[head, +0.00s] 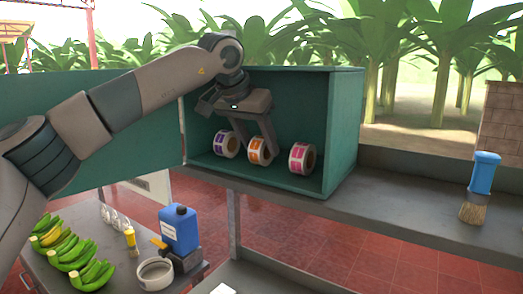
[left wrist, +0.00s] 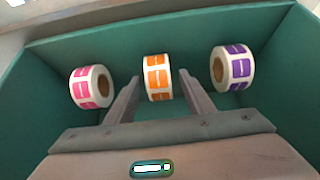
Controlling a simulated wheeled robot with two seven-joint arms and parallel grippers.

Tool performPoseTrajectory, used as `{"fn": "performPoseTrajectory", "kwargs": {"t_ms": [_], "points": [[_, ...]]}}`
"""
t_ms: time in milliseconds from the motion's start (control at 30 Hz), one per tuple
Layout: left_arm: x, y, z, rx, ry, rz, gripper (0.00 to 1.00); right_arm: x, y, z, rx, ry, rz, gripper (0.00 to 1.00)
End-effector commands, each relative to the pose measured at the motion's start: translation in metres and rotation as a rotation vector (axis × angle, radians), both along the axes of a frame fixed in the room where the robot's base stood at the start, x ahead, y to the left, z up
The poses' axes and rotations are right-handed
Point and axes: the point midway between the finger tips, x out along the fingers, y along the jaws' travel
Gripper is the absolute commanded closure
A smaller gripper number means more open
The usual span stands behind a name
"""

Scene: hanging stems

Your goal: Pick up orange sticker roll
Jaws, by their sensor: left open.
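The orange sticker roll (head: 258,151) stands on the floor of a green open box, between a purple sticker roll (head: 226,144) and a pink sticker roll (head: 301,158). My left gripper (head: 256,137) reaches into the box at the orange roll. In the left wrist view the orange roll (left wrist: 158,77) shows between the two open fingers of the left gripper (left wrist: 158,84), with a small gap on each side. The pink roll (left wrist: 90,87) is left of the fingers there and the purple roll (left wrist: 233,67) right of them. My right gripper is in neither view.
A blue-handled brush (head: 483,185) stands at right. Below left, a table holds green bananas (head: 75,252), a blue bottle (head: 179,228) and a tape roll (head: 155,272).

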Motion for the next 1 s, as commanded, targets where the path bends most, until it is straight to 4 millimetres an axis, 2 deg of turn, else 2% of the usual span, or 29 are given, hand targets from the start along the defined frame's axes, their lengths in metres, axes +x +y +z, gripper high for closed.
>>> {"fn": "performPoseTrajectory", "kwargs": {"t_ms": [233, 267, 433, 467, 767, 1000], "points": [[0.0, 0.0, 0.0, 0.0, 0.0, 0.0, 0.52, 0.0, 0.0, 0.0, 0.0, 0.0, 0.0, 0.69], [0.0, 0.0, 0.0, 0.0, 0.0, 0.0, 0.56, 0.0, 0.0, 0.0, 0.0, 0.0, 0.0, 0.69], [0.0, 0.0, 0.0, 0.0, 0.0, 0.0, 0.97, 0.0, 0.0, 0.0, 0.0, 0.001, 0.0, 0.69], [0.0, 0.0, 0.0, 0.0, 0.0, 0.0, 1.0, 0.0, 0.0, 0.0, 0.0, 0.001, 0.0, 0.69], [0.0, 0.0, 0.0, -0.001, -0.001, 0.0, 1.0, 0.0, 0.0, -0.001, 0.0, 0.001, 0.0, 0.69], [0.0, -0.001, -0.001, -0.001, -0.001, 0.0, 1.0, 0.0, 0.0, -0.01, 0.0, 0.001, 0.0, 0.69]]}}
